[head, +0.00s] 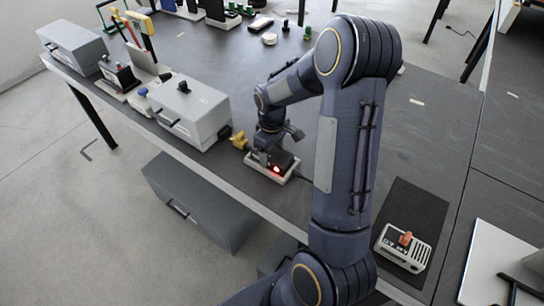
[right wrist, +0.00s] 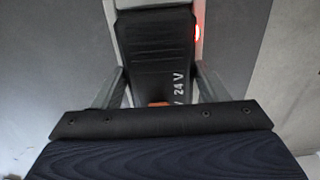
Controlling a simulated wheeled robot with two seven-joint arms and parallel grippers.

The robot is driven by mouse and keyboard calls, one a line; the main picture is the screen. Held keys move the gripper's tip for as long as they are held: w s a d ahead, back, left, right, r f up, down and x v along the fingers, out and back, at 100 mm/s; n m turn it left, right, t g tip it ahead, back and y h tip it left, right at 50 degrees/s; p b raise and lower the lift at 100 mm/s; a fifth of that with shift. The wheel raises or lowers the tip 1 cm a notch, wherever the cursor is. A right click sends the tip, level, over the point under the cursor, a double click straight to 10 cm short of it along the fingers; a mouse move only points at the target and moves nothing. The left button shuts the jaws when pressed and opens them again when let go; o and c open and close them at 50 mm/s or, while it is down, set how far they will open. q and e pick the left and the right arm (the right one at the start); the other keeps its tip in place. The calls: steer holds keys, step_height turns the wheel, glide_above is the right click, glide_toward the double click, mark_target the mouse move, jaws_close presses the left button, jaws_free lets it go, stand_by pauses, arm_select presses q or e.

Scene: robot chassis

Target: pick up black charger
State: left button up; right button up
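A black block marked "24 V" (right wrist: 157,50), which looks like the black charger or a battery on it, sits on a pale base with a red light. In the head view the black block (head: 284,160) lies near the table's front edge, partly hidden by my right gripper (head: 262,158). In the right wrist view my right gripper's fingers (right wrist: 160,90) are spread, one on each side of the block's near end. I see no clear grip; contact is hard to tell. A bit of orange shows between the fingers. My left gripper is not in view.
A grey box (head: 196,112) and a yellow item (head: 239,140) stand left of the block. A light grey device with an orange part (head: 402,250) sits on a black mat (head: 418,205) at right.

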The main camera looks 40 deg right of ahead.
steer(key=c, duration=0.8)
steer(key=shift+r, duration=0.15)
steer(key=shift+c, duration=0.2)
